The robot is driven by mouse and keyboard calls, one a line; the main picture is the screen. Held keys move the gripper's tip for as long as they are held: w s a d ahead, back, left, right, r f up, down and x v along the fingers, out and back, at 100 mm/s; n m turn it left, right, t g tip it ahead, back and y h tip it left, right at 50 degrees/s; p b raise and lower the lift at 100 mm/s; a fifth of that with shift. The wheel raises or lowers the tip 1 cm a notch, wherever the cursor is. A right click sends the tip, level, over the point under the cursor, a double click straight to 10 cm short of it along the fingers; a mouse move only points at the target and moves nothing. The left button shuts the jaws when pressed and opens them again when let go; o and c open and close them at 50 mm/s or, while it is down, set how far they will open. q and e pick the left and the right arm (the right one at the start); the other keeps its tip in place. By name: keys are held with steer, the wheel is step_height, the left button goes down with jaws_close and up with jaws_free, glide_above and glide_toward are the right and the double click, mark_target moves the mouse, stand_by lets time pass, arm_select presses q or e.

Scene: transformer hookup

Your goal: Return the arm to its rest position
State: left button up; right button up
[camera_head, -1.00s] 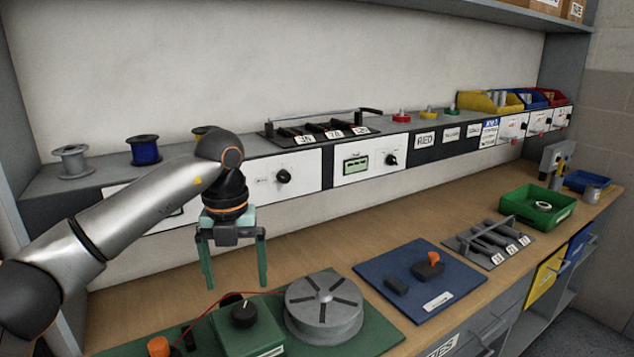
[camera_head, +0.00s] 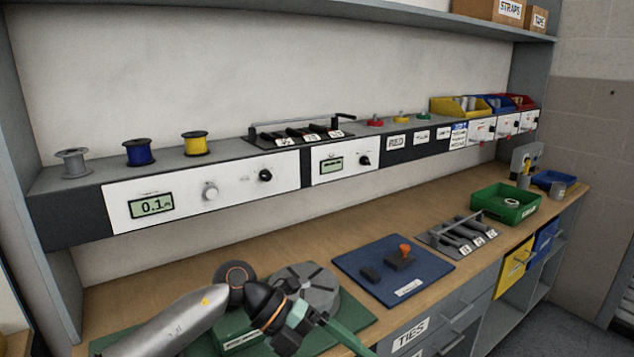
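My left arm comes in from the lower left in the head view. My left gripper (camera_head: 345,335) is low at the bottom edge, pointing down and to the right, in front of the round grey slotted disc (camera_head: 306,287) on the green mat (camera_head: 352,312). Its green fingers are seen at an angle and partly cut off by the frame, so whether they are apart is unclear. I see nothing held in it. My arm hides much of the green box beside the disc. My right gripper is not in view.
A blue mat (camera_head: 428,277) with an orange-knobbed block (camera_head: 400,257) lies right of the disc. Behind it are a grey switch rack (camera_head: 457,236) and a green tray (camera_head: 506,204). The raised shelf holds spools and a panel reading 0.1 (camera_head: 152,206). The bench's middle strip is clear.

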arm_select(q)
steer(key=s+d+r+n+h, duration=0.2)
steer(key=s+d+h, duration=0.1)
steer(key=d+h, duration=0.15)
steer(key=w+a+f+n+t+y, duration=0.1)
steer(key=a+f+n+t, duration=0.25)
steer(key=n+t, duration=0.4)
steer(key=w+a+f+n+t+y+p, duration=0.1)
steer(key=w+a+f+n+t+y, duration=0.15)
steer(key=a+n+t, duration=0.5)
steer(key=w+a+f+n+t+y, duration=0.15)
steer(key=f+n+t, duration=0.3)
steer(key=n, duration=0.55)
steer(key=s+a+f+n+g+y, duration=0.3)
steer(key=s+a+f, duration=0.3)
steer(key=s+f, duration=0.3)
steer(key=s+a+f+n+g+y, duration=0.3)
steer(key=s+a+f+n+y, duration=0.2)
steer(key=s+f, duration=0.5)
steer(key=shift+a+f+g+p, duration=0.35)
steer(key=shift+a+f, duration=0.1)
steer(key=shift+a, duration=0.45)
steer(key=shift+w, duration=0.1)
